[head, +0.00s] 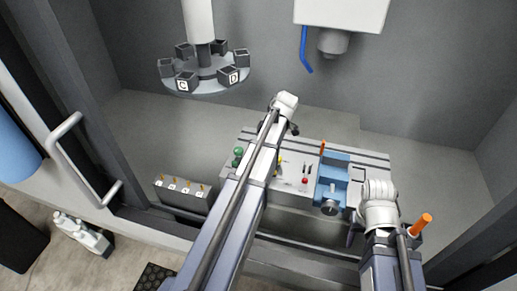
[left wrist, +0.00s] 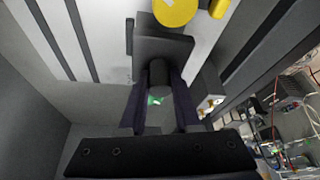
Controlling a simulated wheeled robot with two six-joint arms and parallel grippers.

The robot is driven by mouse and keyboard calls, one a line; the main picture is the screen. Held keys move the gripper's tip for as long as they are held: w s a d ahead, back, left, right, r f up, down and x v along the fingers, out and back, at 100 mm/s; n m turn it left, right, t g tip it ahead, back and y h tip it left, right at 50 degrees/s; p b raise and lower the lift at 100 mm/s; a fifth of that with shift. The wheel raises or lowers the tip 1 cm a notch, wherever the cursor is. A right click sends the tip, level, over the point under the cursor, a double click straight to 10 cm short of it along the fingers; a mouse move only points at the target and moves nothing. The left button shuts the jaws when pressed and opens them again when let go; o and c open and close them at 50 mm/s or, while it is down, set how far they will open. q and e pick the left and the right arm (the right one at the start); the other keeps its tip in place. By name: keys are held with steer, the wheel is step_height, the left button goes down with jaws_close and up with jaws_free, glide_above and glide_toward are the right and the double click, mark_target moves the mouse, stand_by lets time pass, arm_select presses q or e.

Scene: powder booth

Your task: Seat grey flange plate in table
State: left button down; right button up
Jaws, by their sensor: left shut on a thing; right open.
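My left gripper (left wrist: 158,92) is shut on a dark grey part (left wrist: 158,75) in the left wrist view. This part has a short round stem between the fingers and a wider block beyond it; I cannot tell for sure that it is the grey flange plate. In the head view my left gripper (head: 293,127) is over the back of the slotted table (head: 365,152), and its wrist and arm hide what it holds. My right gripper (head: 354,232) is open at the table's front right, near the blue vise (head: 333,170), its fingers partly hidden.
The blue vise with an orange handle stands on the table's right part. A green knob (head: 238,152) and a red knob (head: 305,181) show near the left arm. A tool carousel (head: 205,77) and a spindle head (head: 340,14) with a blue hose (head: 304,50) hang above.

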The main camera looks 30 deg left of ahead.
arm_select(q)
steer(key=shift+f+b, duration=0.85)
steer(key=shift+f, duration=0.15)
steer(key=shift+f+b, duration=0.75)
steer(key=shift+b, duration=0.05)
steer(key=c, duration=0.5)
jaws_free()
steer(key=shift+c, duration=0.2)
steer(key=shift+r, duration=0.1)
steer(key=p+v, duration=0.7)
steer(key=shift+d+r, duration=0.1)
steer(key=shift+r, duration=0.25)
steer(key=shift+w+f, duration=0.1)
